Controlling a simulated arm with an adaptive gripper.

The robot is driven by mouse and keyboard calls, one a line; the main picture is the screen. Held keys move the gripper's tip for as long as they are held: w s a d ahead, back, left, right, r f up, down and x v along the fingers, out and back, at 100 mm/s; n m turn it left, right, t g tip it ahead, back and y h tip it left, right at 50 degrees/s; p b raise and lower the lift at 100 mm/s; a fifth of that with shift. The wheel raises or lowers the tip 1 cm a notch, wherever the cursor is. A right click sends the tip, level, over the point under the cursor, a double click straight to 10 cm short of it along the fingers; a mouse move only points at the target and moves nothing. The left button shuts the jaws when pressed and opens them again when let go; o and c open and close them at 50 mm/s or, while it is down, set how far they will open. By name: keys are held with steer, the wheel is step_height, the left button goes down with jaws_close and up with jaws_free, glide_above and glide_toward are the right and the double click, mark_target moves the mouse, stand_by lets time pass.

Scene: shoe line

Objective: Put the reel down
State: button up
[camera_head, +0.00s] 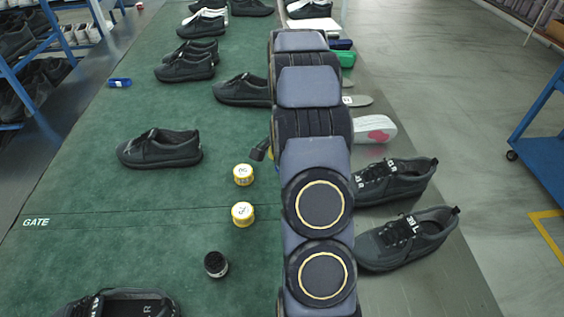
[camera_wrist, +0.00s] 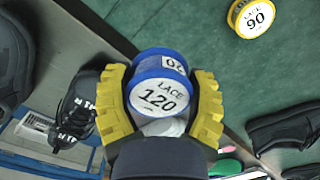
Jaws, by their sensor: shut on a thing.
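A blue reel (camera_wrist: 157,92) with white labels reading "LACE 120" is in the middle of the wrist view. My gripper (camera_wrist: 161,76) is shut on it, with a yellow ridged finger on each side. Whether the reel touches a surface below cannot be told. In the head view my arm hides the held reel and most of the gripper. The green mat (camera_head: 75,190) covers the line's left part.
Yellow reels (camera_head: 243,174) (camera_head: 242,213) and a black reel (camera_head: 216,264) stand on the mat left of my arm. A "LACE 90" yellow reel (camera_wrist: 252,17) shows in the wrist view. Dark shoes (camera_head: 160,149) (camera_head: 405,238) stand on both sides. Mat near "GATE" is clear.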

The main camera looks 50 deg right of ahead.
steer(key=w+d+f, duration=0.8)
steer(key=shift+w+d, duration=0.2)
steer(key=shift+d, duration=0.15)
steer(key=shift+w+d+f, duration=0.5)
steer(key=shift+w+f, duration=0.05)
steer(key=shift+f, duration=0.2)
steer(key=shift+w+d+f, duration=0.1)
steer(key=shift+w+f, duration=0.05)
steer(key=shift+f, duration=1.4)
steer(key=shift+f, duration=0.2)
steer(key=o, duration=1.2)
steer(key=shift+c, duration=0.2)
